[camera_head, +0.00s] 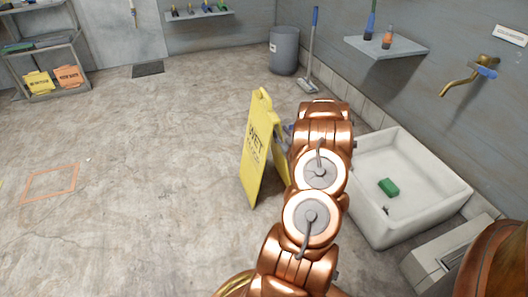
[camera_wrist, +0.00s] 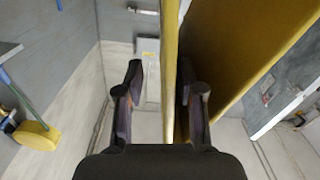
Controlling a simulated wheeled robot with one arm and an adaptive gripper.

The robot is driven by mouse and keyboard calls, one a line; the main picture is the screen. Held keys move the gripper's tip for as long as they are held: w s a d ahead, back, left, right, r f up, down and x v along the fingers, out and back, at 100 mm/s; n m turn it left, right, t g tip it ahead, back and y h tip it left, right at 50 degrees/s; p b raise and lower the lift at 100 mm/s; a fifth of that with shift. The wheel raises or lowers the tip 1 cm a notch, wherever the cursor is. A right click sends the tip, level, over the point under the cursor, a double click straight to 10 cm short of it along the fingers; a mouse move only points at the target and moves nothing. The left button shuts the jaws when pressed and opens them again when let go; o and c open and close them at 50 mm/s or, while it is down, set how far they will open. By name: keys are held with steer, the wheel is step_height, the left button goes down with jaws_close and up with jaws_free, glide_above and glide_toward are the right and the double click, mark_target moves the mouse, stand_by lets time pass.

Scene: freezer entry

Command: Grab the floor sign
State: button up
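The yellow floor sign (camera_head: 254,150) stands upright like an A-frame on the concrete floor, with dark lettering that starts with WET. My arm covers part of its right side in the head view. In the wrist view, one panel of the sign (camera_wrist: 170,60) runs edge-on between the fingers of my gripper (camera_wrist: 161,82), nearer the right finger. The other panel (camera_wrist: 235,50) slants away outside the right finger. The fingers are wide apart, with a clear gap left of the panel. In the head view my gripper is mostly hidden behind the arm.
A white basin (camera_head: 375,222) with a green block (camera_head: 388,187) stands right of my arm. A grey bin (camera_head: 284,50) and a squeegee (camera_head: 312,55) are by the back wall. A shelf rack (camera_head: 45,60) stands at the far left. The left floor is open, with an orange outline (camera_head: 50,181).

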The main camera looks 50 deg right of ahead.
steer(key=x, duration=0.1)
steer(key=b+x, duration=0.1)
steer(key=x, duration=0.1)
steer(key=shift+w+f, duration=0.3)
steer(key=shift+w, duration=0.05)
steer(key=shift+w+d+r+b, duration=0.1)
steer(key=shift+w+d+b, duration=0.15)
steer(key=shift+b, duration=0.05)
steer(key=shift+c, duration=0.4)
jaws_close()
